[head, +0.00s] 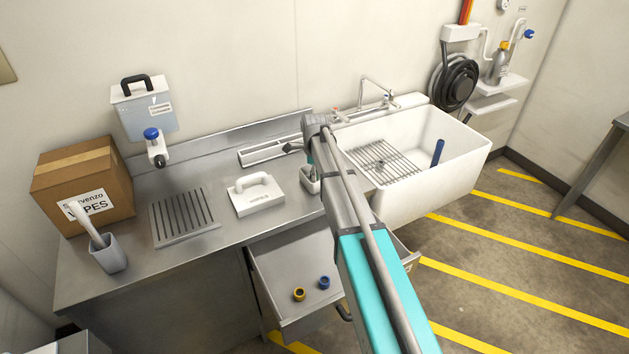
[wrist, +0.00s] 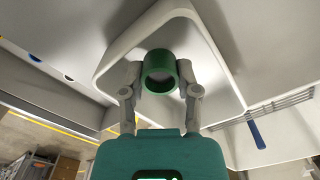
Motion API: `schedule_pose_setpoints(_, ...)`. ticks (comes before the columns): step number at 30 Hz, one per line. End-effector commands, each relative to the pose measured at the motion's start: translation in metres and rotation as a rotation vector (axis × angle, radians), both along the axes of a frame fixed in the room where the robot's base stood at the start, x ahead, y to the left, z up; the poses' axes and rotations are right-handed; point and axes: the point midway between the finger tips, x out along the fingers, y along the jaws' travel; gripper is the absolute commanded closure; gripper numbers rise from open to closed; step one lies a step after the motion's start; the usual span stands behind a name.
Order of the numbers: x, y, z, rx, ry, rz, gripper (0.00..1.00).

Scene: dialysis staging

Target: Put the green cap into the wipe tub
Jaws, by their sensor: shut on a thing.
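The green cap (wrist: 160,55) is a short ring, pinched between the two fingertips of my gripper (wrist: 159,77) in the wrist view. The wipe tub is an open white container with a rounded rim (wrist: 203,32). In the wrist view the cap shows against the tub's inside, within the rim; its exact height there is hard to tell. In the head view the tub (head: 309,187) stands on the counter near the sink, partly hidden by my arm. My gripper (head: 311,163) is over it, mostly hidden too, with a bit of green showing.
A white lid with a handle marked WIPES (head: 258,204) lies left of the tub. An open drawer (head: 283,262) below holds a yellow cap (head: 299,295) and a blue cap (head: 324,283). The sink (head: 460,160) is right; a cardboard box (head: 80,180) stands left.

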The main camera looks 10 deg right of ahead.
Motion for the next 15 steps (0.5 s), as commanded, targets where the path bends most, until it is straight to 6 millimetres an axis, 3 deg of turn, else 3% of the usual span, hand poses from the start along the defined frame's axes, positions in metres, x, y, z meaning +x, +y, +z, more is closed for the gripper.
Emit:
schedule_pose_setpoints(3, -0.0001, 0.0000, -0.0113, 0.000, 0.000, 0.000, 0.83)
schedule_pose_setpoints(15, -0.0001, -0.0009, -0.0123, 0.000, 0.000, -0.001, 0.83)
